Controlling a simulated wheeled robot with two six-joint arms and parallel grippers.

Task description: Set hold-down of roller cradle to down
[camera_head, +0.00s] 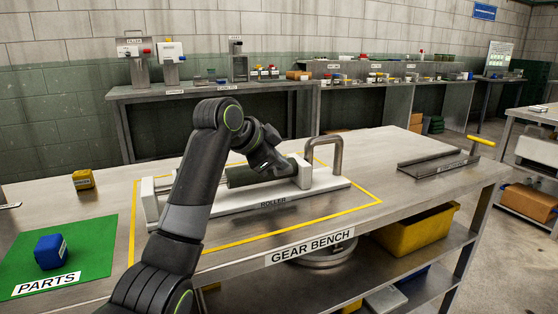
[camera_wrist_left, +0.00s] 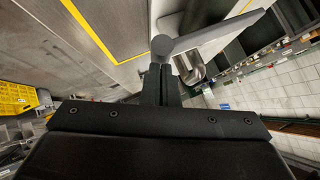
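The roller cradle (camera_head: 305,172) sits on a white base (camera_head: 325,188) inside a yellow outline on the bench. A dark green roller (camera_head: 245,175) lies in it, partly behind my left arm. A grey arch-shaped handle (camera_head: 338,150) rises at its right end. My left gripper (camera_head: 272,164) is over the roller, its tips hard to make out there. In the left wrist view its fingers (camera_wrist_left: 162,75) are together. A grey bar with a round end (camera_wrist_left: 162,47), likely the hold-down, is right at the fingertips; I cannot tell whether they grip it. My right gripper is out of view.
A blue block (camera_head: 50,251) sits on the green parts mat (camera_head: 98,240). A metal fixture with a yellow handle (camera_head: 482,144) is at the bench's right. A yellow bin (camera_head: 415,232) is on the shelf below.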

